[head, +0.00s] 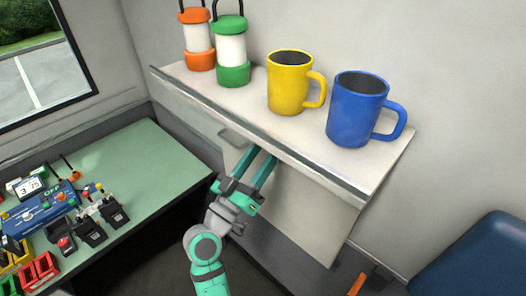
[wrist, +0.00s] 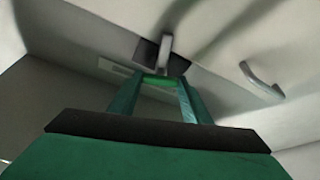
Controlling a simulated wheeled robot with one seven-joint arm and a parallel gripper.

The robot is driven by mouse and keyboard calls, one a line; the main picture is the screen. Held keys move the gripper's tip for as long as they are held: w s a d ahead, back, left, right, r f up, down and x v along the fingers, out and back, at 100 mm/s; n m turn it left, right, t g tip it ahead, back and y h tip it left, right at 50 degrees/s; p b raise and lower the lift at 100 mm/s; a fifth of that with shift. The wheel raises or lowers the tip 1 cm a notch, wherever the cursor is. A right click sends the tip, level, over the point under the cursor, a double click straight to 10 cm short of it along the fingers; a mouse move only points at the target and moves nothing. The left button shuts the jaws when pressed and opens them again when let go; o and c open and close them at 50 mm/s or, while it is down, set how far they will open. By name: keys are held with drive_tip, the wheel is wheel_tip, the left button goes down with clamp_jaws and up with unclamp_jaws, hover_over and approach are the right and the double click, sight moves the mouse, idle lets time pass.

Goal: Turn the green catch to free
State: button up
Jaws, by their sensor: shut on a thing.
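In the wrist view my gripper (wrist: 158,86) reaches up to a pale cabinet face, its two teal fingers pressed on the green catch (wrist: 158,82). Only a short green strip of the catch shows between the fingertips. A dark plate (wrist: 145,52) with a grey upright piece (wrist: 166,48) sits just beyond it. I cannot tell clearly which way the catch is turned. In the head view my gripper (head: 262,165) is under the shelf's front edge, and the catch is hidden there.
A grey handle (wrist: 262,82) is right of the catch. The shelf (head: 240,105) above carries an orange lantern (head: 199,42), a green lantern (head: 231,52), a yellow mug (head: 289,83) and a blue mug (head: 356,110). A green desk (head: 150,160) with several devices stands left.

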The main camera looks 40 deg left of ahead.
drive_tip(key=shift+d+r+n+g+y, duration=0.1)
drive_tip(key=shift+n+g+y, duration=0.7)
drive_tip(key=shift+n, duration=1.95)
drive_tip(key=shift+r+n+g+y, duration=0.1)
drive_tip(key=shift+n+g+y, duration=0.65)
drive_tip(key=shift+n, duration=2.05)
drive_tip(key=shift+d+r+n+g+y, duration=0.1)
drive_tip(key=shift+n+g+y, duration=0.7)
drive_tip(key=shift+n, duration=1.95)
drive_tip(key=shift+f, duration=0.1)
drive_tip(key=shift+g, duration=0.25)
drive_tip(key=o, duration=1)
drive_tip(key=shift+s, duration=0.1)
drive_tip(key=shift+o, duration=0.2)
drive_tip(key=shift+a, duration=0.15)
drive_tip(key=shift+s, duration=0.1)
